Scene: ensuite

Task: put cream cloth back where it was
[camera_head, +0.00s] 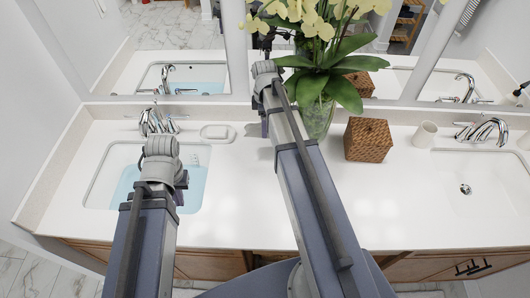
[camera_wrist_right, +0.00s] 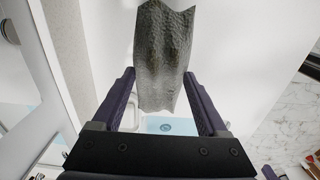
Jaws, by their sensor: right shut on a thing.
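The cloth (camera_wrist_right: 163,55), textured and greyish in the shade, shows in the right wrist view. My right gripper (camera_wrist_right: 161,78) is shut on it, with the cloth spreading out beyond the fingertips. In the head view my right arm reaches over the counter toward the mirror, left of the plant. Its gripper is mostly hidden behind the arm there, and I cannot make out the cloth clearly. My left gripper (camera_head: 178,197) is over the left basin, mostly hidden behind its own wrist, so its opening cannot be seen.
The left basin (camera_head: 104,178) holds bluish water, with a faucet (camera_head: 155,122) and a soap dish (camera_head: 217,132) behind it. A plant in a glass vase (camera_head: 317,120), a wicker box (camera_head: 368,140), a cup (camera_head: 425,134) and the right basin (camera_head: 480,200) stand rightward. The counter's middle right (camera_head: 390,205) is clear.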

